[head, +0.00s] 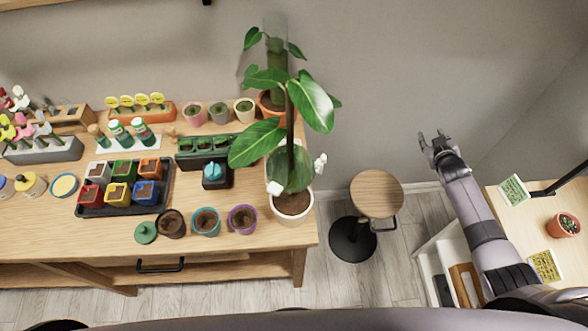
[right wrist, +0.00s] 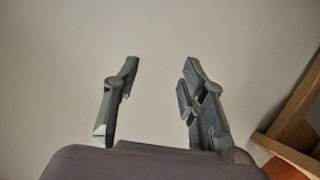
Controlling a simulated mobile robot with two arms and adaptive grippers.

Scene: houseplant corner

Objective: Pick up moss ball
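I cannot pick out a moss ball with certainty. A rounded green see-through shape (head: 290,170) shows in the head view among the leaves of the tall potted plant, and I cannot tell what it is. My right gripper (head: 431,137) is raised in front of the grey wall, right of the wooden table and above the stool. In the right wrist view its fingers (right wrist: 160,75) are apart with nothing between them, only plain wall behind. My left gripper is not in view.
The wooden table (head: 110,245) holds a dark tray (head: 92,211) of coloured pots, several small pots, bottles and a tall plant in a white pot (head: 293,218). A round stool (head: 377,194) stands to its right. A side table with a small potted plant (head: 563,225) is at the far right.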

